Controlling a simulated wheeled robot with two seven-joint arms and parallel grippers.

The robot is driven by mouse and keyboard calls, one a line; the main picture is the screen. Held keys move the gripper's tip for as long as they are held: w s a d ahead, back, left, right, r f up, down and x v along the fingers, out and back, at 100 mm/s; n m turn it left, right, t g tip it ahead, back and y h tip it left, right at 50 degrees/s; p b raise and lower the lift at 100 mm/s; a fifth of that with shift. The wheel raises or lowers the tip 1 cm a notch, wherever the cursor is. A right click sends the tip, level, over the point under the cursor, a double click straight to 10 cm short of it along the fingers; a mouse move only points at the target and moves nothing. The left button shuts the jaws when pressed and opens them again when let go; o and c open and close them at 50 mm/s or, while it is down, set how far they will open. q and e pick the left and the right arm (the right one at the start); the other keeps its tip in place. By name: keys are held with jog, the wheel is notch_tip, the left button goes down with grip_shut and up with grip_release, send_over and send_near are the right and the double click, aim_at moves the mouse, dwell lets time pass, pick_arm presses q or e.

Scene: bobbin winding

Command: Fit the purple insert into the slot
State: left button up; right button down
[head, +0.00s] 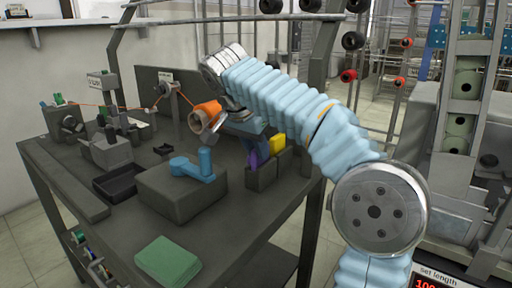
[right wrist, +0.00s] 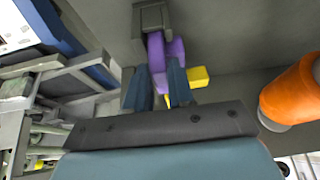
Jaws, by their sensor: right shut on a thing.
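My right gripper (right wrist: 170,88) is shut on the purple insert (right wrist: 165,55), which sits between its two dark blue fingers. In the right wrist view the far end of the insert meets or overlaps a small grey block (right wrist: 152,16). I cannot tell whether the insert is inside a slot there. In the head view the purple insert (head: 254,158) shows just above a dark grey block (head: 262,179), below my right gripper (head: 250,140), which is partly hidden by my arm. The slot itself is not clearly visible. My left gripper is not in view.
A yellow piece (head: 278,144) stands close beside the insert. An orange bobbin (head: 204,116) is left of my wrist.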

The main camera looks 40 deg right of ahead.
jog(key=c, duration=0.9)
grip_release()
jog(key=shift+p+v, duration=2.55)
jog(key=shift+v, duration=4.4)
